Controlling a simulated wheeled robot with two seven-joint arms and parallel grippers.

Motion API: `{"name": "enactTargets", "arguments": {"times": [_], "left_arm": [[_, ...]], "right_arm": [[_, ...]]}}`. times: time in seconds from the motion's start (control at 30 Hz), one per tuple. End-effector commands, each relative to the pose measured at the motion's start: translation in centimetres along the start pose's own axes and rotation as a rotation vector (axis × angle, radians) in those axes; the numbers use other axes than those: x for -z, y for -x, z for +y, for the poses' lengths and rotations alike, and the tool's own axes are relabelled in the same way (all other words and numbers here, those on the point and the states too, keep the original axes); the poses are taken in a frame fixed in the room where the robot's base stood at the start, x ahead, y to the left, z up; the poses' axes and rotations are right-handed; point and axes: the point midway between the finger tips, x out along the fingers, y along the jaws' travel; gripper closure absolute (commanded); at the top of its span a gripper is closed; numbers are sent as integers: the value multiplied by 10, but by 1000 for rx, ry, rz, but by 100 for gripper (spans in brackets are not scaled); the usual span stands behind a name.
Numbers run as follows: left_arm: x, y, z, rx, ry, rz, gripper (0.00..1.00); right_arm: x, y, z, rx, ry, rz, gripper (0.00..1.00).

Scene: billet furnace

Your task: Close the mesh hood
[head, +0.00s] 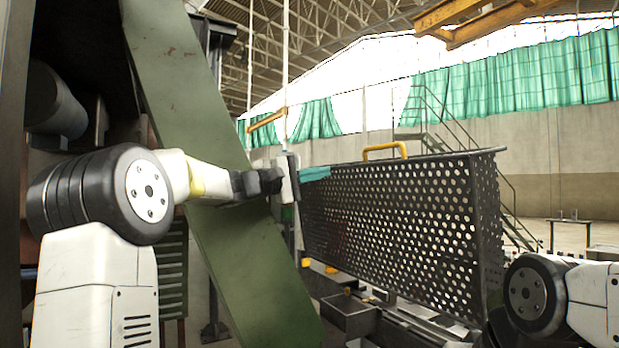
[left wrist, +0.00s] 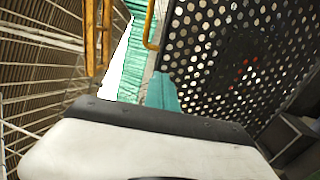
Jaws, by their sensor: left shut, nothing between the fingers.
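The mesh hood (head: 395,215) is a dark panel full of round holes, standing steeply at the centre right of the head view. A yellow handle (head: 385,150) sits on its top edge. My left gripper (head: 291,182) is shut and empty by the hood's left edge, near a teal patch (head: 315,174) at its upper left corner. I cannot tell if it touches the hood. In the left wrist view the hood (left wrist: 235,65) fills the upper right, and the white and black gripper body covers the bottom. My right gripper is out of view; only part of that arm shows at lower right.
A green slanted beam (head: 225,190) stands behind my left arm. Grey machine parts (head: 350,312) lie below the hood. A staircase with railings (head: 510,205) stands behind it on the right. Green curtains (head: 520,78) hang along the far wall.

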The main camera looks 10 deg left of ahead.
Motion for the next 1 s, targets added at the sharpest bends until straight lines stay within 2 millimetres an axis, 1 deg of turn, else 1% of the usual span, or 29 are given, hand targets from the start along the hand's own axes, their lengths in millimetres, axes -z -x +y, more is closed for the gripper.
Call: {"name": "enactTargets", "arguments": {"times": [0.03, 0.1, 0.2, 0.3, 0.77, 0.87, 1.0], "left_arm": [[-1, -10, -1, -1, 1, -4, 100], [-1, -21, 0, -1, 1, -4, 100], [0, -32, 0, -1, 1, -2, 100], [0, -38, 0, 1, 1, -1, 100], [0, -42, 0, 3, 0, -1, 100], [-1, -45, 1, 12, 1, -2, 100], [-3, -57, 2, 48, -1, -4, 100]], "right_arm": [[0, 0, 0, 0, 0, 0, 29], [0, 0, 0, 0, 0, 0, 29], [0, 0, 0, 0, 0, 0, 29], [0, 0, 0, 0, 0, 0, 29], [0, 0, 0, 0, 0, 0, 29], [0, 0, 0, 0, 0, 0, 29], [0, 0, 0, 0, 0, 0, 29]]}}
